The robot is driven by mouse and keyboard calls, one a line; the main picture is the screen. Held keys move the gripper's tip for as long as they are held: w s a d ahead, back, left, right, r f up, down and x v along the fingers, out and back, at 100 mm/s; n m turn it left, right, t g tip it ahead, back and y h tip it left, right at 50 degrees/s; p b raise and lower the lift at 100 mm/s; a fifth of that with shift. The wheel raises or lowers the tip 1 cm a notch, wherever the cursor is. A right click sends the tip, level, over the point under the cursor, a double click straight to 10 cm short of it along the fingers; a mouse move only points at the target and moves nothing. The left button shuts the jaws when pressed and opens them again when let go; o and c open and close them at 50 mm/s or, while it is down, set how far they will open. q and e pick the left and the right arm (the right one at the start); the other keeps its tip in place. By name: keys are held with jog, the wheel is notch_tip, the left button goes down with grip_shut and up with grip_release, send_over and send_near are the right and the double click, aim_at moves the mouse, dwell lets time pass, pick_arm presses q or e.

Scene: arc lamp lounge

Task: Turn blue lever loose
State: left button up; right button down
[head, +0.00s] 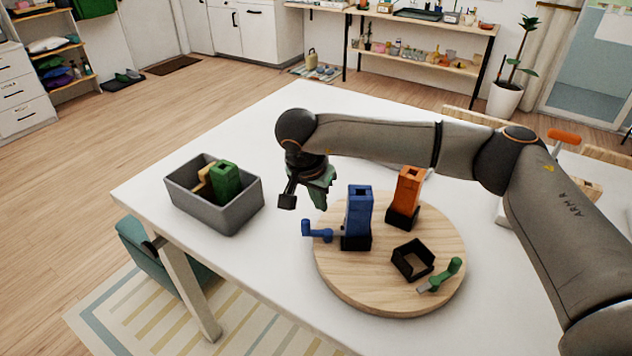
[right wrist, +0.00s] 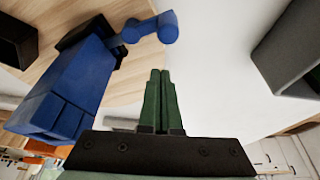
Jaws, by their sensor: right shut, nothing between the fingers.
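The blue lever (head: 318,234) sticks out to the left from the foot of the blue tower (head: 358,212), which stands upright in a black base on the round wooden board (head: 335,275). In the right wrist view the blue lever (right wrist: 150,28) is beyond and slightly left of my fingertips. My right gripper (head: 322,203), with green fingers, is shut and empty. It hangs left of the blue tower and above the lever, apart from both. It also shows in the right wrist view (right wrist: 160,75). My left gripper is not in view.
An orange tower (head: 408,190) stands behind the blue one. An empty black socket (head: 412,260) and a green lever (head: 440,276) are at the board's front right. A grey bin (head: 232,213) at left holds a green block (head: 225,180) and a yellowish piece. White tabletop between bin and board is clear.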

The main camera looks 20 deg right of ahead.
jog(key=shift+s+a+r+p, duration=0.1)
jog(key=shift+s+a+p, duration=0.05)
jog(key=shift+s+a, duration=0.5)
jog(key=shift+s+a+r+p, duration=0.15)
jog(key=shift+s+a, duration=0.3)
jog(key=shift+a, duration=0.3)
